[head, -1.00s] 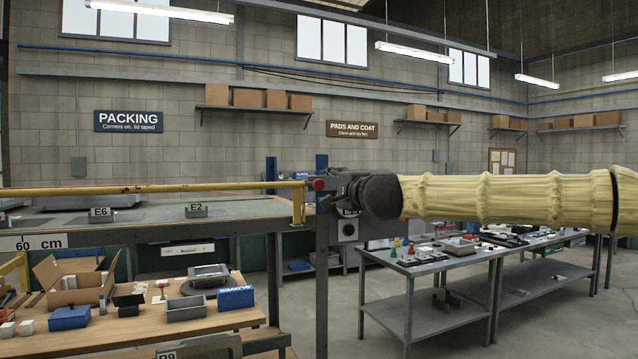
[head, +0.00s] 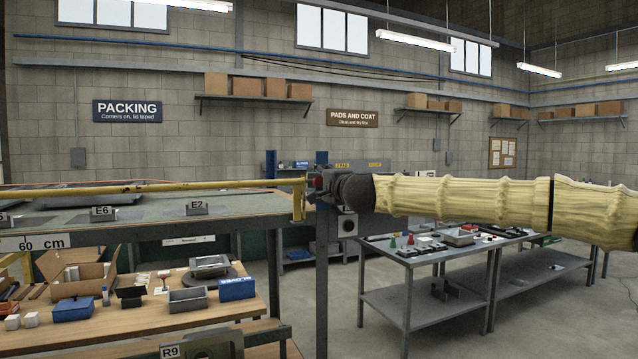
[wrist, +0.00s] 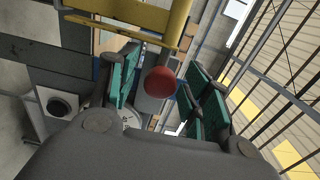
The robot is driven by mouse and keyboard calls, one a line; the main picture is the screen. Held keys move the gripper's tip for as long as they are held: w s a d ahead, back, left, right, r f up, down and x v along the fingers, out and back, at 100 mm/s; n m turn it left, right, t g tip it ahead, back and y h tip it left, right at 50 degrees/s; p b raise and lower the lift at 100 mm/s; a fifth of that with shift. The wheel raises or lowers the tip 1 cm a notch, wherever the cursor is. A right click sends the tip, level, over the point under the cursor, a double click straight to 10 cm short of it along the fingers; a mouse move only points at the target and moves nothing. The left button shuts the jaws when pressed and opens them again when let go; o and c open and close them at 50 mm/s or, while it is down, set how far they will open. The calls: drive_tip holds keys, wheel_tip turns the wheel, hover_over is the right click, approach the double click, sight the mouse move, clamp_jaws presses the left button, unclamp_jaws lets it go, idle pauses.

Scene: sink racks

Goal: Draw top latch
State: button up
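A red ball knob (wrist: 161,82) sits at the end of the yellow rail (wrist: 137,12) in the wrist view. In the head view the knob (head: 318,183) shows small beside a yellow upright bracket (head: 298,200), at the right end of the long yellow rail (head: 150,188). My gripper (wrist: 165,88) is open, with its green-padded fingers on either side of the knob. Gaps show between the pads and the knob. In the head view my gripper (head: 326,186) points left at the knob; its fingers are too small to make out. Any latch bolt is not clear.
The yellow rail runs along a raised green-topped bench (head: 240,205). A wooden table (head: 140,320) with boxes and trays stands below left. A grey metal table (head: 425,258) with small parts stands under my arm at right. Floor shows between them.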

clamp_jaws()
drive_tip(key=shift+w+d, duration=0.25)
drive_tip(key=shift+d, duration=0.35)
drive_tip(key=shift+w+d, duration=0.3)
drive_tip(key=shift+d, duration=0.3)
drive_tip(key=shift+w+d, duration=0.25)
drive_tip(key=shift+d, duration=0.35)
drive_tip(key=shift+c, duration=2)
unclamp_jaws()
drive_tip(key=o, duration=0.5)
drive_tip(key=shift+d, duration=0.2)
drive_tip(key=shift+s+a, duration=0.1)
drive_tip(key=shift+a, duration=0.05)
drive_tip(key=v, duration=1.2)
